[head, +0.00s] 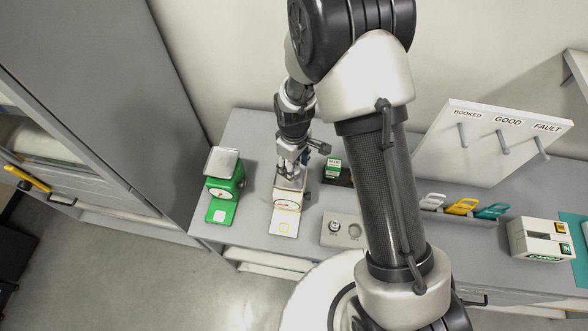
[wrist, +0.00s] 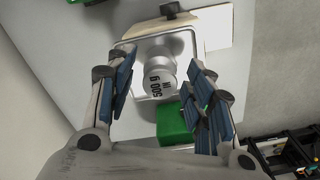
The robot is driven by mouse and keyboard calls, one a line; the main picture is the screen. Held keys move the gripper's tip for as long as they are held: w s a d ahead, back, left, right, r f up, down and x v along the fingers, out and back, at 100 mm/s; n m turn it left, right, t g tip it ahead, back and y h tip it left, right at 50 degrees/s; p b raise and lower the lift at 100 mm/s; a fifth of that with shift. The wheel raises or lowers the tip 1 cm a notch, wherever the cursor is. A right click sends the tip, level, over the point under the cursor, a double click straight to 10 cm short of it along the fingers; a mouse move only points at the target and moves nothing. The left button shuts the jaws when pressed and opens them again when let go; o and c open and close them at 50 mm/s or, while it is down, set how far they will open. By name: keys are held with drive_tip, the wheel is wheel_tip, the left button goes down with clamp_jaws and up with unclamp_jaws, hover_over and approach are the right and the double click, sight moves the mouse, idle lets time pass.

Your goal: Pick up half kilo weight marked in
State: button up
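The silver weight (wrist: 160,78), marked "500 g IN", stands on the square metal pan (wrist: 128,128) of the cream scale (head: 286,204). My gripper (wrist: 163,75) is open, with one blue-padded finger on each side of the weight. Gaps show between the fingers and the weight in the wrist view. In the head view, my gripper (head: 290,170) is over the cream scale's pan, and the weight cannot be made out there.
A green scale (head: 224,186) stands left of the cream one. A green box (head: 333,165) sits close on the right, also in the wrist view (wrist: 172,124). A grey block (head: 342,232) holds a small weight (head: 334,226). A hook board (head: 490,145) and card holders are further right.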

clamp_jaws()
idle(0.4)
